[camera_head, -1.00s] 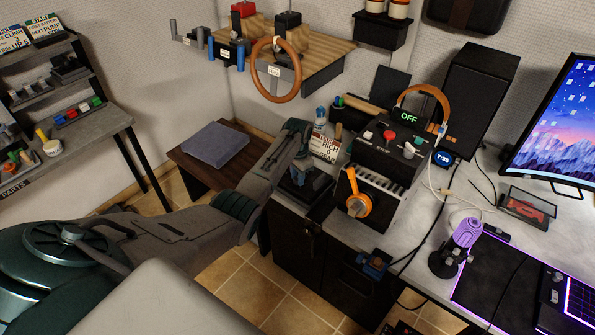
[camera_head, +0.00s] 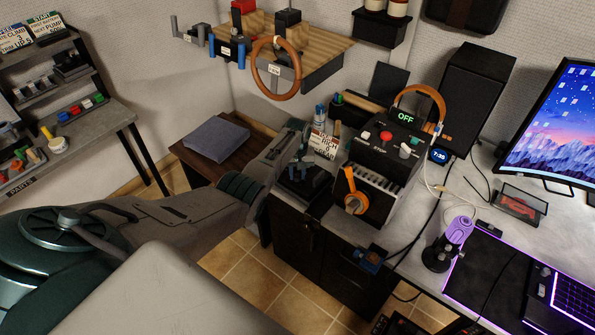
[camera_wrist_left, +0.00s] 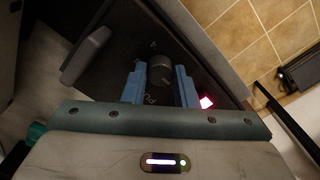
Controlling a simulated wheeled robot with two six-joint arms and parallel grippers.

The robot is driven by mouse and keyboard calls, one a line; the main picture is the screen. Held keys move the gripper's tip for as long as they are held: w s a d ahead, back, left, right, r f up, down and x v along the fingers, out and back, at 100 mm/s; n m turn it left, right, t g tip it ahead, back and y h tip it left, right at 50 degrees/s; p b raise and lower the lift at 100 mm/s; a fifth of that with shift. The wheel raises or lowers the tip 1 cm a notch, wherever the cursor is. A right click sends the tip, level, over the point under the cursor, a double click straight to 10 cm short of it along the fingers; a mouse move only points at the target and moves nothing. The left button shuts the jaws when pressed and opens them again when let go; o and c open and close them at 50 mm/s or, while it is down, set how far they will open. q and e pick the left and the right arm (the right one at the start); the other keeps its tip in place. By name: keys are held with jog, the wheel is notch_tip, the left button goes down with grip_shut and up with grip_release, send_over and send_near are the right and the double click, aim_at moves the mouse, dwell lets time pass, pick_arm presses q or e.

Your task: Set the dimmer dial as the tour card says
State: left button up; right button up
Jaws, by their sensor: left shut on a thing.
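My left gripper (camera_head: 303,174) reaches a small dark box beside the control unit. In the left wrist view its blue fingers (camera_wrist_left: 160,88) are shut on a round grey dial (camera_wrist_left: 160,70) that stands up from a dark panel (camera_wrist_left: 115,65). My right gripper is not in view.
The control unit (camera_head: 385,160) shows OFF and has a red button (camera_head: 386,135) and an orange handle (camera_head: 354,202) in front. A grey lever (camera_wrist_left: 85,55) and a red light (camera_wrist_left: 207,102) are close to my left fingers. A speaker (camera_head: 475,95) stands behind.

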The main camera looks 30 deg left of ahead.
aim_at(297, 175)
pick_arm(q)
jog(key=n+p, duration=0.1)
jog(key=n, duration=0.4)
dwell(0.6)
jog(key=o, duration=1)
jog(key=shift+r, duration=0.45)
notch_tip(297, 175, up, 10)
